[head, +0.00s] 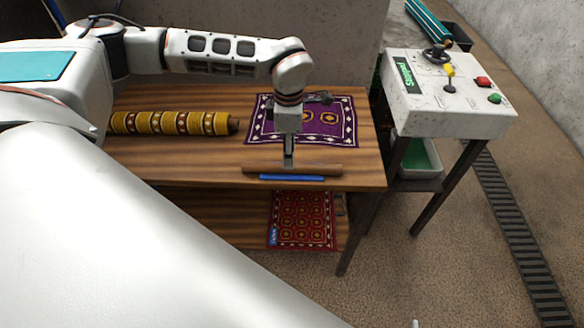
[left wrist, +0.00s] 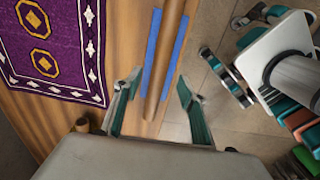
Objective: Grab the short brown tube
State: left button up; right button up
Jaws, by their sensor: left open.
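The short brown tube (head: 310,169) lies along the front edge of the wooden table in the head view. A blue strip (head: 291,177) shows along its near side; in the left wrist view there is one blue strip on each side of the tube (left wrist: 166,45). My left gripper (head: 288,161) points down above the middle of the tube. In the left wrist view its fingers (left wrist: 158,88) are apart, with the tube running between them. The gap in height between fingers and tube is hard to judge. My right gripper is not in view.
A purple patterned rug (head: 335,118) lies behind the tube. A rolled yellow rug (head: 172,122) lies to the left on the table (head: 200,170). A red rug (head: 302,220) is on the lower shelf. A control box (head: 440,95) stands at the right.

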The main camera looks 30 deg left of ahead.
pick_arm(q)
jog(key=f, duration=0.5)
jog(key=shift+w+d, duration=0.2)
jog(key=shift+d, duration=0.1)
jog(key=shift+c, duration=0.3)
grip_shut()
